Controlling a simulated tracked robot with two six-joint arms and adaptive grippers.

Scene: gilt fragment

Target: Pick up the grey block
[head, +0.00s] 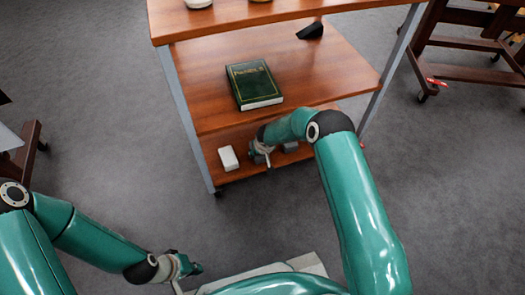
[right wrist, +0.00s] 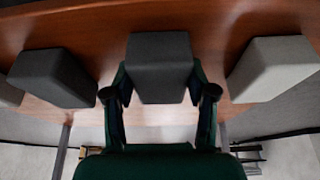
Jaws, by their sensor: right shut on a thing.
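A grey block (right wrist: 160,65) sits between the two fingers of my right gripper (right wrist: 159,94) in the right wrist view, and the fingers are shut on its sides. In the head view my right gripper (head: 262,158) reaches into the lowest shelf of the wooden cart, and its arm and fingers mostly hide the block. I cannot tell whether the block still touches the shelf. My left gripper (head: 190,268) is low at the front, away from the cart; its finger opening is not clear.
A white block (head: 228,158) lies left of my right gripper on the lowest shelf (head: 213,146). Another dark grey block (right wrist: 50,78) stands on the other side. A green book (head: 253,82) and a black object (head: 311,31) lie on the shelf above. Metal cart posts flank the shelves.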

